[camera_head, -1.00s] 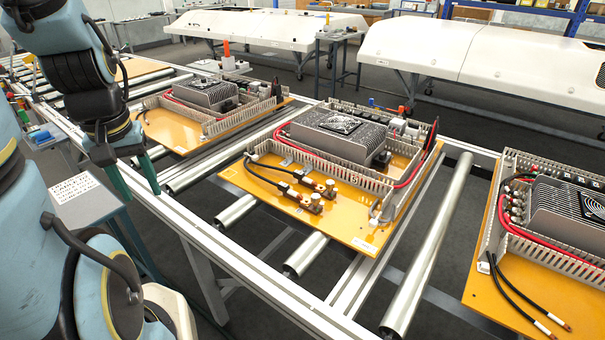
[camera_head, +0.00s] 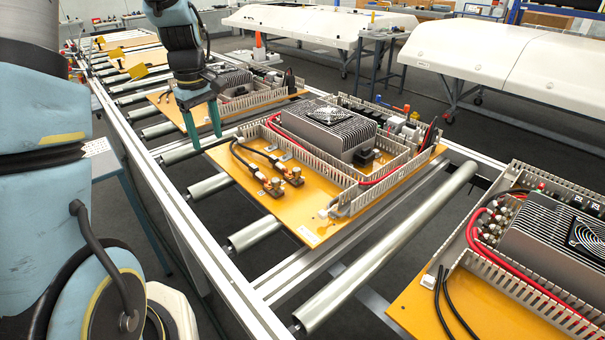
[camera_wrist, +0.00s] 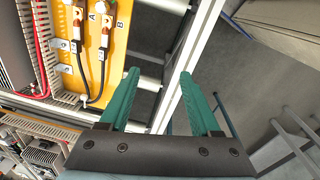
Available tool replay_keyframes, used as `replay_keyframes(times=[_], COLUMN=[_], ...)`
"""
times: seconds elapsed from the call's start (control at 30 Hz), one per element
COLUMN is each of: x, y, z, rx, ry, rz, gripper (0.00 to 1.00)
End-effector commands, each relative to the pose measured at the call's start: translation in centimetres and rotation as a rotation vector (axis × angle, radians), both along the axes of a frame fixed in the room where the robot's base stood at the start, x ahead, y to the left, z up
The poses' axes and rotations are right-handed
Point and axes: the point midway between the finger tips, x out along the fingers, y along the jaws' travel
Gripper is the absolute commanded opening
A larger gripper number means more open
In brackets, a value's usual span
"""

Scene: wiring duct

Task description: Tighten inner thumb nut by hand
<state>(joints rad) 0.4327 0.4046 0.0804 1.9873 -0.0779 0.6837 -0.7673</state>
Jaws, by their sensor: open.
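Two brass terminals with thumb nuts, a nearer one (camera_head: 271,187) and a farther one (camera_head: 293,176), sit on the orange board (camera_head: 325,215) of the middle panel. A black cable runs to each. I cannot tell which nut is the inner one. In the wrist view the terminals show at the top left, one (camera_wrist: 77,20) by a letter A and the other (camera_wrist: 105,28) by a B. My gripper (camera_head: 206,143) has two green fingers, apart and empty. It hangs left of and behind the terminals, near the board's left corner. The wrist view shows the open fingers (camera_wrist: 159,74) clear of the board.
A grey slotted duct (camera_head: 330,178) and a finned unit (camera_head: 325,130) stand behind the terminals. The panel rests on a roller conveyor with a metal rail (camera_head: 190,230). Similar panels lie behind and at the right (camera_head: 400,300). Space above the board's front is clear.

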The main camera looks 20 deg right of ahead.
Motion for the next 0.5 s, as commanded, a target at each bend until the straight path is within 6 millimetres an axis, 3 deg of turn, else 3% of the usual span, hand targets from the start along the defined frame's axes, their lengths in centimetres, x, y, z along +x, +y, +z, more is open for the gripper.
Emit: replay_keyframes(times=[0.03, 0.1, 0.23, 0.3, 0.4, 0.5], x=[1.8, 3.4, 4.6, 4.7, 4.4, 4.2], y=[-3.7, -8.3, -15.9, -19.1, -22.3, -23.9], z=[-2.0, -3.4, -5.9, -7.0, -8.0, -8.6], rx=[0.0, 0.0, 0.008, 0.014, 0.019, 0.023], ry=[0.015, 0.034, 0.055, 0.061, 0.066, 0.068], rz=[0.073, 0.193, 0.381, 0.459, 0.538, 0.583], gripper=[0.64, 0.64, 0.64, 0.64, 0.64, 0.64])
